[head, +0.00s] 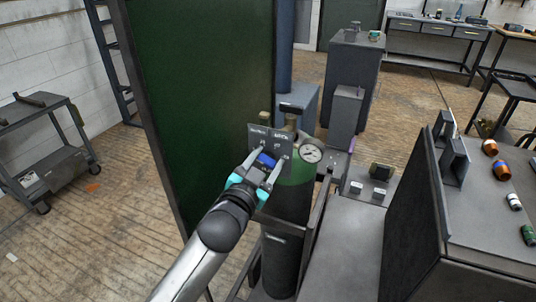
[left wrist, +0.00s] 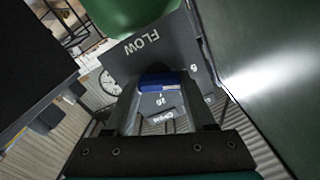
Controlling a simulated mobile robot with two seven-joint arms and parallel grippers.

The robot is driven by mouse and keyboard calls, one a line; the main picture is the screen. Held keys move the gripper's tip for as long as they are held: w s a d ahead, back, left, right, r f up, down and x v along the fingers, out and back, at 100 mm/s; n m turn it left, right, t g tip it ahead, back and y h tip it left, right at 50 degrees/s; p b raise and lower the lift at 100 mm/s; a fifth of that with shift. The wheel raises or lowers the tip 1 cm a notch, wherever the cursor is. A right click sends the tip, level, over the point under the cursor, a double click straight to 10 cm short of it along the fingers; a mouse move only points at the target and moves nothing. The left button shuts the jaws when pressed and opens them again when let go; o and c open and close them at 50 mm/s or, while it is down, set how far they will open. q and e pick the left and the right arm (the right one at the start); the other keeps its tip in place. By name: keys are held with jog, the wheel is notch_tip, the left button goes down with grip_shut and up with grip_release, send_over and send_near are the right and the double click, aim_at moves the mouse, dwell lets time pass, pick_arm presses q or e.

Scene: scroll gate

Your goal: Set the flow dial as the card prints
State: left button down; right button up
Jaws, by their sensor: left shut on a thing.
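My left gripper (head: 266,168) reaches in from below and is shut on a blue dial (head: 266,160) on the front of the dark panel (head: 269,143). In the left wrist view the blue dial (left wrist: 163,81) sits between the two fingers, and the panel (left wrist: 145,48) reads FLOW, upside down. Small marks and another printed label lie below the dial there, too small to read surely. The panel's upper labels in the head view are also too small to read surely. A green-topped gas cylinder (head: 286,205) stands behind the panel. I cannot tell which plate is the card. My right gripper is not in view.
A round gauge (head: 311,153) sits just right of the panel. A tall green board (head: 200,100) stands close on the left. A grey bench (head: 343,240) and a dark cabinet (head: 412,215) stand on the right. A shelf cart (head: 45,150) is far left.

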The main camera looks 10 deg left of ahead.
pick_arm(q)
jog(key=m+p, duration=0.2)
jog(key=m, duration=0.2)
jog(key=shift+d+p, duration=0.1)
jog(key=shift+p, duration=0.2)
jog(key=shift+d+f+m+p, duration=0.1)
jog(key=shift+m+p, duration=0.55)
jog(key=shift+m, duration=1.45)
jog(key=shift+c, duration=1.2)
grip_release()
jog(key=shift+s, duration=0.15)
jog(key=s+a, duration=0.3)
jog(key=s, duration=1.1)
jog(key=shift+s, duration=0.35)
jog(key=shift+f, duration=0.1)
